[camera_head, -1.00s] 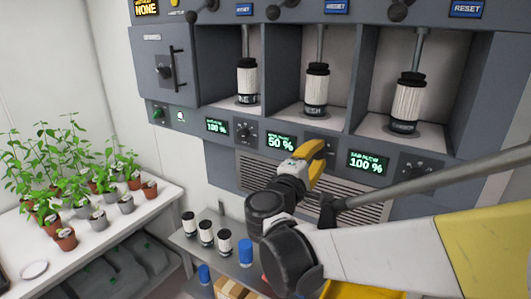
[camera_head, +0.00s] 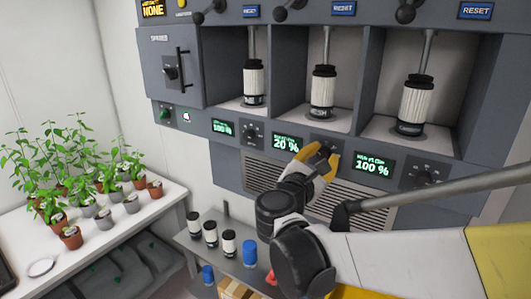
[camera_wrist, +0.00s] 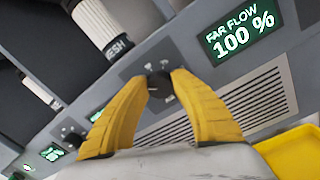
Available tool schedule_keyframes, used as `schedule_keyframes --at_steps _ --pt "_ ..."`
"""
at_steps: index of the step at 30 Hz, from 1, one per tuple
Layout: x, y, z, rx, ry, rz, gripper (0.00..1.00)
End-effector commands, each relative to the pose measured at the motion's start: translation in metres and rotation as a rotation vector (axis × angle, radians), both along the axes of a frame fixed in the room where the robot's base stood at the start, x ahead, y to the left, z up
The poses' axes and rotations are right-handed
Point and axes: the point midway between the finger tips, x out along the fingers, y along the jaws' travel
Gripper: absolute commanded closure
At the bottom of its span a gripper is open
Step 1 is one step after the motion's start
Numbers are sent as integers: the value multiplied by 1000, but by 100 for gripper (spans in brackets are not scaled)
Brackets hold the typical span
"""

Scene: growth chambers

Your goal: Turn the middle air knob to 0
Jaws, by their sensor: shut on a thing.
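The middle air knob (camera_wrist: 159,84) is a small dark round knob on the grey panel, seen between my fingertips in the wrist view. My gripper (camera_head: 322,157) has yellow fingers and is shut on this knob; the gripper also shows in the wrist view (camera_wrist: 160,82). In the head view the fingers mostly hide the knob. The middle display (camera_head: 287,143), left of the knob, reads 20 %. The knob's dial marks are too small to read.
The left display (camera_head: 222,128) and right display (camera_head: 373,168) read 100 %, each with its own knob, left (camera_head: 250,132) and right (camera_head: 424,177). Filter canisters (camera_head: 322,95) stand in bays above. A vent grille (camera_head: 345,190) lies below. Potted plants (camera_head: 75,180) stand at left.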

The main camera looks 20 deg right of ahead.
Motion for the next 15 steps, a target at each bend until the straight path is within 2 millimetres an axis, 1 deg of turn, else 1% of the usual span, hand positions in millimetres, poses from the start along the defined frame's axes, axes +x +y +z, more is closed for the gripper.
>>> schedule_keyframes --at_steps 15 --pt "1 0 2 -278 354 0 100"
